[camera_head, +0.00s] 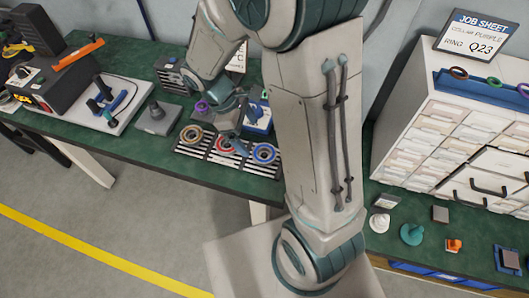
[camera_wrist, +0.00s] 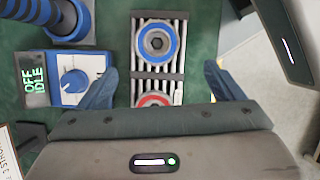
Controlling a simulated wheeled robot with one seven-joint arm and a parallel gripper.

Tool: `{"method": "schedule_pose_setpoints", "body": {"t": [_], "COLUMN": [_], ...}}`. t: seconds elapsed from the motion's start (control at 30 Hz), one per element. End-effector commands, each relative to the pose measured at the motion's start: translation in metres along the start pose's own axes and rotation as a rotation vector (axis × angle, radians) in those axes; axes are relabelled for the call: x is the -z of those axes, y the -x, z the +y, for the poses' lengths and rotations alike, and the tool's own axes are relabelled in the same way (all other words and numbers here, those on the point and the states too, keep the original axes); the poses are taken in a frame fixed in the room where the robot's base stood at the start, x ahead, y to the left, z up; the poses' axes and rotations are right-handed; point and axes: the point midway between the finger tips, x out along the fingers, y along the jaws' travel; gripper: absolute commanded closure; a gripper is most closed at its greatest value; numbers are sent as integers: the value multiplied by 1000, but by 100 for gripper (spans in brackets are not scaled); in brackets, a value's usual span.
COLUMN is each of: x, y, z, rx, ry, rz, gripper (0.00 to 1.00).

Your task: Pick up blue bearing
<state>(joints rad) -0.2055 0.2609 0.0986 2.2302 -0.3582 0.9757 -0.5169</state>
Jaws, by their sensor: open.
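The blue bearing (camera_head: 257,158) lies on the right slatted section of a dark rack on the green bench. In the wrist view the blue bearing (camera_wrist: 145,42) is near the top centre, a blue ring around a grey middle. My gripper (camera_wrist: 163,83) is open and empty, its two dark blue fingers spread wide to the left and right. In that picture the blue bearing is above the space between the fingers, and neither finger touches it. In the head view my gripper (camera_head: 238,110) is partly hidden by my own arm, above the rack.
A red bearing (camera_wrist: 153,98) sits beside the blue one; a tan bearing (camera_head: 183,135) is at the rack's left. A device with a blue knob (camera_wrist: 74,80) and an OFF IDLE display stands close left of the rack in the wrist view. A drawer cabinet (camera_head: 400,130) stands right.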

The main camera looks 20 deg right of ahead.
Motion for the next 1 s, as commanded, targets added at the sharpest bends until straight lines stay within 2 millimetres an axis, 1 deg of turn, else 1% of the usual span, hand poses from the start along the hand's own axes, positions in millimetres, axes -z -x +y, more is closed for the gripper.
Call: {"method": "schedule_pose_setpoints", "body": {"t": [0.03, 0.1, 0.2, 0.37, 0.6, 0.7, 0.8, 0.97, 1.0], "x": [-1, 0, 0, -1, -3, -2, -2, -2, -2], "y": [-10, -22, -32, -41, -74, -84, -88, -88, -88], "z": [-1, 0, 0, 0, 4, 4, 4, 4, 4], "rx": [3, 2, 1, 1, 3, 1, 0, -1, -1], "ry": [1, 1, -1, -1, -1, -1, -2, -2, -2], "rz": [-2, -3, -1, -1, -1, 0, 1, 2, 2], "gripper": [12, 12, 12, 12, 12, 12, 12, 12, 15]}}
